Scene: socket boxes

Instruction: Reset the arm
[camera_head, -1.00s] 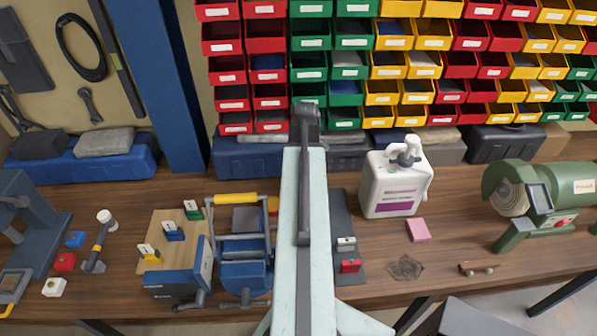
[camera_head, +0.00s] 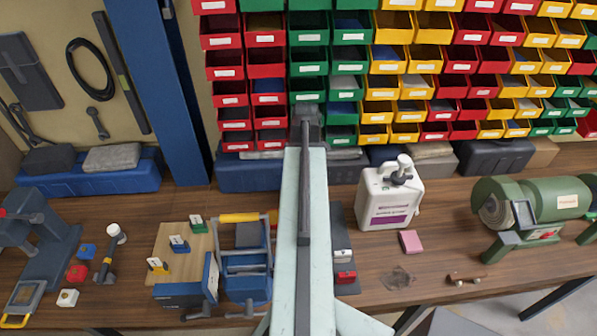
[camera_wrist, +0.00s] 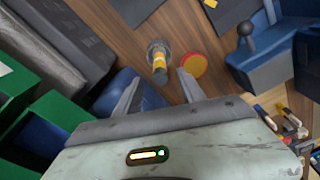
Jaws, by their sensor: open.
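My arm (camera_head: 312,230) points straight away from me over the workbench in the head view. Its far end is by the bins and the jaws cannot be made out there. In the wrist view my gripper (camera_wrist: 158,92) has its two fingers spread apart with nothing held between them.
Colored bins (camera_head: 400,85) line the back. A white jug (camera_head: 389,196), pink block (camera_head: 410,241) and green grinder (camera_head: 530,205) stand right of the arm. A wooden board with colored pieces (camera_head: 170,262) and blue vise (camera_head: 244,265) are left. Bench between jug and grinder is mostly clear.

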